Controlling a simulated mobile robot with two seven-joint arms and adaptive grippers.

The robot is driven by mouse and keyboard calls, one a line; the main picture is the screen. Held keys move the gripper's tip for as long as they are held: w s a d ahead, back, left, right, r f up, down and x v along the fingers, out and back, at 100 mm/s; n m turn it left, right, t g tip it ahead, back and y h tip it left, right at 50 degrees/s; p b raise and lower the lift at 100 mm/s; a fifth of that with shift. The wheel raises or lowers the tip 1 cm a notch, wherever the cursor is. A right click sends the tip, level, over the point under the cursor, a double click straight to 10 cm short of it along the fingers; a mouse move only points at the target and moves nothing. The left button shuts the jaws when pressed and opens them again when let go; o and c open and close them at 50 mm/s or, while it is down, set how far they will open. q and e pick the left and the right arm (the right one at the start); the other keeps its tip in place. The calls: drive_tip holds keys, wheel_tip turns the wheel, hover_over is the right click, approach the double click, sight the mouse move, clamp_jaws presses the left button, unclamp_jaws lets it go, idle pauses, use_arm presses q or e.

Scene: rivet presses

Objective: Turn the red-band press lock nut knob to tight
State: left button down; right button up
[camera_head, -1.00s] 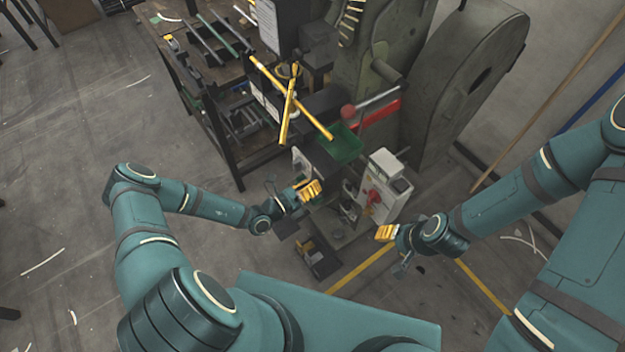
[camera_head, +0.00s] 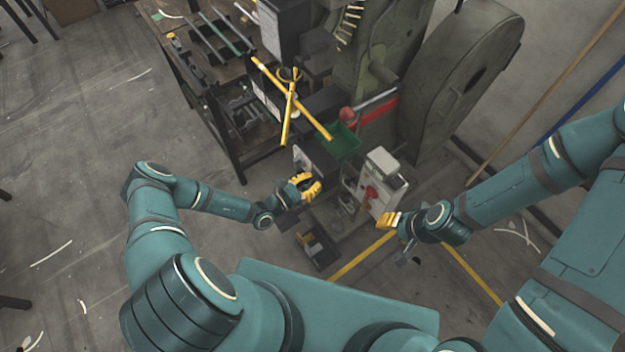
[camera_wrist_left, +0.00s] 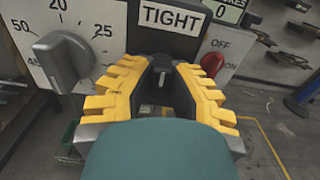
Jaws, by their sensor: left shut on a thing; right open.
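The press (camera_head: 385,50) with a red band (camera_head: 376,112) stands at the back in the head view. My left gripper (camera_head: 310,185) is at the black box at the press front. In the left wrist view its yellow fingers (camera_wrist_left: 170,75) are shut around the dark lock nut knob (camera_wrist_left: 165,64), directly below the TIGHT label (camera_wrist_left: 170,17). The fingers hide much of the knob, so its turn angle is unclear. My right gripper (camera_head: 388,221) is open and empty, in front of the white switch box (camera_head: 383,164).
A grey dial knob (camera_wrist_left: 64,62) on a numbered white plate is close left of the left fingers. Yellow crossed bars (camera_head: 290,100) and a green tray (camera_head: 344,143) are above the left gripper. Open floor lies left.

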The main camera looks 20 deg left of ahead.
use_arm(q)
drive_tip(key=shift+r+m, duration=0.1)
drive_tip(key=shift+m, duration=0.2)
drive_tip(key=c, duration=0.9)
unclamp_jaws()
drive_tip(key=shift+c, duration=0.2)
drive_tip(key=v, duration=1.2)
